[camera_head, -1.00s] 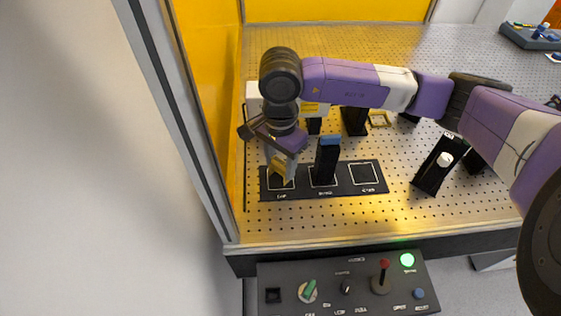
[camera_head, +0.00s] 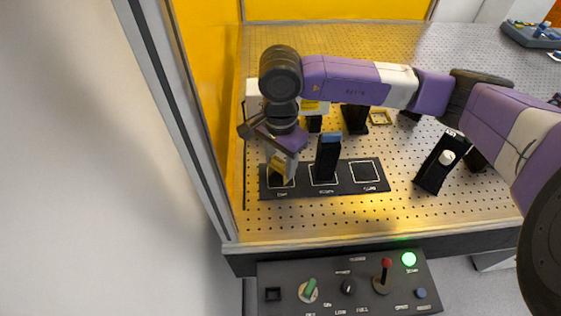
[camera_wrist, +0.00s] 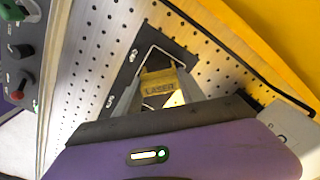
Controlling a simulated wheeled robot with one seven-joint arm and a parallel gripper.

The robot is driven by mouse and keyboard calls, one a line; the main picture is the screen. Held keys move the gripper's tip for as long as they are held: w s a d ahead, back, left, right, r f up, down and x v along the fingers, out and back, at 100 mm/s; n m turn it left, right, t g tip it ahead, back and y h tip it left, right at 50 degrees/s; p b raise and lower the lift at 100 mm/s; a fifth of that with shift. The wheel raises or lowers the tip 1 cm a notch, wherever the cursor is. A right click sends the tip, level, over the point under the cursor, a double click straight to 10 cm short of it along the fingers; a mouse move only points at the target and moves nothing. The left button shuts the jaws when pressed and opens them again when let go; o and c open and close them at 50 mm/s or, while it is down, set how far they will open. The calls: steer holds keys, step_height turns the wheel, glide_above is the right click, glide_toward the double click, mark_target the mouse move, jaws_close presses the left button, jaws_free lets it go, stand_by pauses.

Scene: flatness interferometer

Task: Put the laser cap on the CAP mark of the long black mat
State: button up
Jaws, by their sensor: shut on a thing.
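The yellow laser cap (camera_head: 277,166), with the word LASER showing on it in the wrist view (camera_wrist: 160,88), is between the fingers of my gripper (camera_head: 283,168). My gripper is shut on it, pointing down at the left end of the long black mat (camera_head: 343,178). The cap is over the white-outlined CAP square (camera_head: 281,187). Part of that outline shows around the cap in the wrist view (camera_wrist: 141,66). Whether the cap touches the mat or hangs just above it, I cannot tell. The fingers hide part of the cap and square.
A black block with a blue top (camera_head: 327,160) stands on the mat's middle square, close right of my gripper. The right square (camera_head: 365,172) is empty. A yellow panel (camera_head: 205,90) rises at left. A control box (camera_head: 345,285) sits below the table's front edge.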

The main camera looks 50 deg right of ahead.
steer(key=o, duration=1.1)
steer(key=shift+r+p, duration=0.85)
steer(key=shift+r, duration=2.6)
